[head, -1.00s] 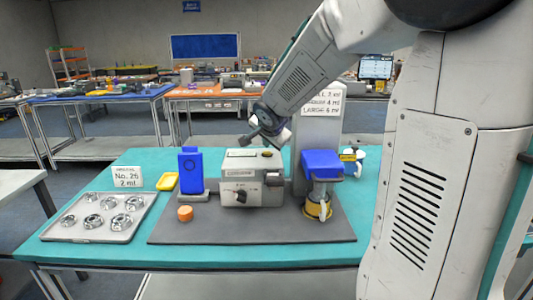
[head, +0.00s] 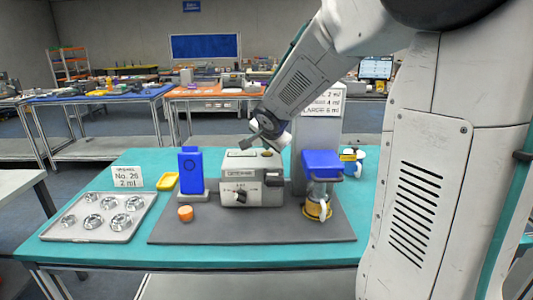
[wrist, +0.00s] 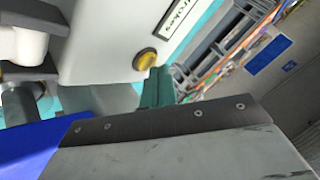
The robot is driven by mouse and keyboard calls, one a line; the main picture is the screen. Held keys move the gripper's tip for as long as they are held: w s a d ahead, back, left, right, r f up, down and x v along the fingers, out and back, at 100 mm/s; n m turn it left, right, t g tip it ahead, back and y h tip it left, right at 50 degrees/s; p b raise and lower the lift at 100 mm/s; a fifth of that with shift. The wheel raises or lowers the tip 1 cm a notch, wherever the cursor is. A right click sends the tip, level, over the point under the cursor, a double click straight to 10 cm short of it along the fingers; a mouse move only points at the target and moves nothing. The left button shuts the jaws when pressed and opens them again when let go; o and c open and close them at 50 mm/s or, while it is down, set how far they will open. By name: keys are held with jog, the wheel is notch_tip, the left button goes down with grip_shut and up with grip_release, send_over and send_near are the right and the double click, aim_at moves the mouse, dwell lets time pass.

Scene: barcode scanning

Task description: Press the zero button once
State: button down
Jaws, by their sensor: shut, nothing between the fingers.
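A grey-white box with a label and a dark knob on its front (head: 230,195) stands mid-mat in the head view. My gripper (head: 247,143) is shut and empty just above the back of this box. Its tips look apart from the box top, though the exact gap is hard to judge. In the wrist view a white panel (wrist: 110,40) carries printing like "Strokes" and a round yellow button (wrist: 145,59). I cannot read a zero mark on any button.
A tall grey stand (head: 328,125) and a blue-topped device (head: 322,161) are close at right. A blue upright device (head: 191,168), an orange cap (head: 185,213) and a tray (head: 132,232) of metal parts are at left. The front of the dark mat (head: 245,232) is clear.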

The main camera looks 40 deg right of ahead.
aim_at(267, 154)
jog(key=shift+f, duration=0.45)
dwell(0.4)
jog(key=shift+r, duration=0.85)
jog(key=shift+r, duration=2.5)
